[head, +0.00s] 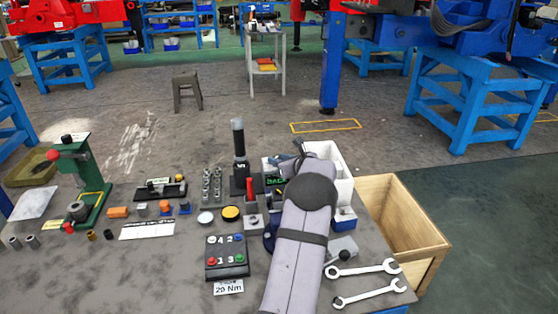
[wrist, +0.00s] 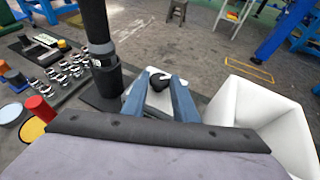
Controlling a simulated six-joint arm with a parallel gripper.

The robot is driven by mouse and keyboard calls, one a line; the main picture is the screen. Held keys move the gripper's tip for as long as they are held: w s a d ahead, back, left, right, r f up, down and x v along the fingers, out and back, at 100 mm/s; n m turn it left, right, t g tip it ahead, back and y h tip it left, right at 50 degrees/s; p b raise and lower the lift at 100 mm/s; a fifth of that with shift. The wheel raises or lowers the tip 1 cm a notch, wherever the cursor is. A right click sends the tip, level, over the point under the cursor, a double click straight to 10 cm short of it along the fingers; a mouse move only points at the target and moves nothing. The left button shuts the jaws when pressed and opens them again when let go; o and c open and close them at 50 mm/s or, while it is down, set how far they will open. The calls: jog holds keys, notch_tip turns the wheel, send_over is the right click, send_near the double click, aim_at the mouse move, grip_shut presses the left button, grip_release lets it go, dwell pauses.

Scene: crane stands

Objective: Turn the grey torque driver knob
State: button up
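An upright dark driver-like tool (head: 239,142) with a grey band stands in a black base at the middle of the bench. It also shows in the wrist view as a tall black cylinder (wrist: 98,42), left of my fingers. I cannot tell for sure whether its grey band is the torque driver knob. My gripper (wrist: 157,80) is open, with two blue-grey fingers apart. A white block with a black rounded top (wrist: 158,82) shows in the gap between them; I see no contact. In the head view my arm hides most of the gripper and part of the bench behind it.
A white bin (wrist: 262,118) stands right of my gripper, with a wooden crate (head: 440,248) beyond the bench edge. A four-button box (head: 227,257), yellow disc (head: 230,213), metal sockets (head: 212,185) and green press (head: 88,180) are left. Two wrenches (head: 362,269) lie right of my arm.

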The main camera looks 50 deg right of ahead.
jog(key=shift+c, duration=1.2)
jog(key=shift+w+f+h+b, duration=0.1)
jog(key=shift+h+b, duration=0.2)
jog(key=shift+b, duration=0.35)
jog(key=shift+a+f+m+g+h+b, duration=0.15)
jog(key=shift+m+g+h+b, duration=0.35)
jog(key=shift+b, duration=0.75)
jog(key=m+h+b, duration=0.1)
jog(key=b, duration=0.1)
jog(key=m+g+h+b, duration=0.1)
jog(key=b, duration=0.2)
jog(key=shift+w+a+b, duration=0.2)
jog(key=shift+b, duration=0.15)
jog(key=shift+a+r+m+g+h+b, duration=0.1)
jog(key=shift+r+m+g+h+b, duration=0.25)
jog(key=shift+m+b, duration=0.45)
jog(key=o, duration=1)
